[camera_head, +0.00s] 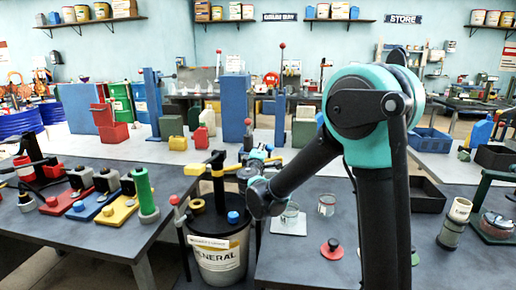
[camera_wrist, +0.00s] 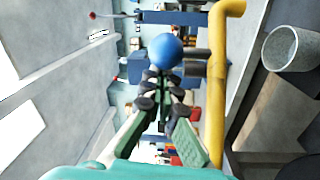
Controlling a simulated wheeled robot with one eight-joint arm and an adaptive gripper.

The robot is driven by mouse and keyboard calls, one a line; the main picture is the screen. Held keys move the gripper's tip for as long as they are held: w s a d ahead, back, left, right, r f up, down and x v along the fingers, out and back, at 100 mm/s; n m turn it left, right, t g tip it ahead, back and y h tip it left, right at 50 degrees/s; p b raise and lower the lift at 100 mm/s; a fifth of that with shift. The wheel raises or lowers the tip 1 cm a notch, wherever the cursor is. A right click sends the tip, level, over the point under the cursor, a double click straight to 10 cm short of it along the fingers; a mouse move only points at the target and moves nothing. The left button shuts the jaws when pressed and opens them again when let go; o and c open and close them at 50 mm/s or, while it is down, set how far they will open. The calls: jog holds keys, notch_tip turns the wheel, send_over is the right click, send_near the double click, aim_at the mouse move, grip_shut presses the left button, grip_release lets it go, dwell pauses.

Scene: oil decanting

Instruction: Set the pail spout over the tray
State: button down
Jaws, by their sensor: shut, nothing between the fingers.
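The labelled pail (camera_head: 218,262) stands between the two front tables. Its yellow spout pipe (camera_head: 205,168) sits on top and extends to both sides. In the wrist view the yellow pipe (camera_wrist: 218,100) runs along the right of the fingers, apart from them. My gripper (camera_wrist: 163,82) has green fingers with dark tips drawn together, with nothing held. A blue ball knob (camera_wrist: 165,50) shows just beyond the tips; contact cannot be told. In the head view my gripper (camera_head: 262,156) is near the right end of the pipe, partly hidden by my arm. A black tray (camera_head: 427,203) lies on the right table.
A glass beaker (camera_head: 290,214) stands on a white plate, with another glass (camera_head: 326,205) and a red knobbed disc (camera_head: 332,249) nearby. The left table holds coloured blocks and a green cylinder (camera_head: 145,190). A grey cup (camera_wrist: 292,48) shows in the wrist view.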

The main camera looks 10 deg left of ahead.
dwell(0.3)
jog(key=shift+s+d+m+h, duration=0.4)
jog(key=shift+s+m+h, duration=0.1)
jog(key=shift+s+h, duration=0.25)
jog(key=s+d+m+g+h, duration=0.2)
jog(key=s+m+h, duration=0.2)
jog(key=s, duration=0.9)
jog(key=shift+s+d+m+g+h, duration=0.25)
jog(key=shift+m+g+h, duration=0.05)
jog(key=shift+h, duration=1.35)
